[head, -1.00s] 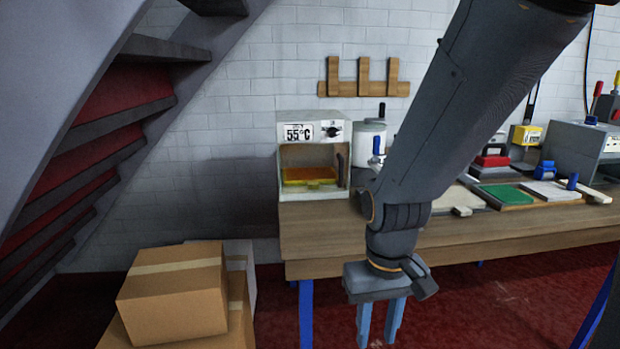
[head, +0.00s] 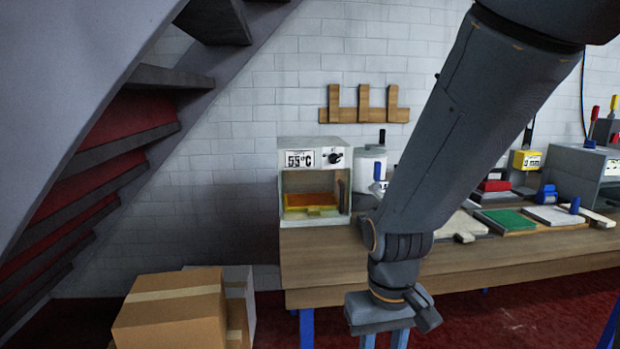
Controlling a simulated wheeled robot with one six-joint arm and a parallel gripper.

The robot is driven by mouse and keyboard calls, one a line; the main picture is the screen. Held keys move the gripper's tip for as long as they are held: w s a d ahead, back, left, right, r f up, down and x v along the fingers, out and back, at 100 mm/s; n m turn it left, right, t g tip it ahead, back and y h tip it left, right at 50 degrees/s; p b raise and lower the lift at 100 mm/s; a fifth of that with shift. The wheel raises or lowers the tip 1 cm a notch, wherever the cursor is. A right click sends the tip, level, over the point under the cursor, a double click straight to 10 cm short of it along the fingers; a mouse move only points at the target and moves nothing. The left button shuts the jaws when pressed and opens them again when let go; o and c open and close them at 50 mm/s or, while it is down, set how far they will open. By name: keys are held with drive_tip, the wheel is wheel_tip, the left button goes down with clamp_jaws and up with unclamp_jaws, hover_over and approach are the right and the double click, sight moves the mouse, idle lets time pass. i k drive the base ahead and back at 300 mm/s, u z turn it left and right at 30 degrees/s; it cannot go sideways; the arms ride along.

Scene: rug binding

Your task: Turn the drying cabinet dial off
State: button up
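The drying cabinet (head: 315,145) stands at the left end of the workbench against the white brick wall. Its front panel has a label reading 55°C and a black dial (head: 334,156) to the right of the label. The small size keeps me from telling the dial's exact setting. Below the panel is an open chamber with an orange and yellow item (head: 311,203) inside. My gripper (head: 384,340) hangs in front of the bench, pointing down, below and right of the cabinet. Its two fingers show apart, and their tips are cut off by the bottom edge.
The workbench (head: 322,256) has clear wood before the cabinet. A white pot (head: 369,163) stands right of it. A green pad (head: 506,220) and several tools lie farther right.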

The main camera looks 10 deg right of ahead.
sight(333, 158)
drive_tip(key=u, duration=0.35)
drive_tip(key=k, duration=0.4)
drive_tip(key=u, duration=1.3)
drive_tip(key=i, duration=0.8)
drive_tip(key=z, duration=0.9)
drive_tip(key=i, duration=0.5)
drive_tip(key=z, duration=0.4)
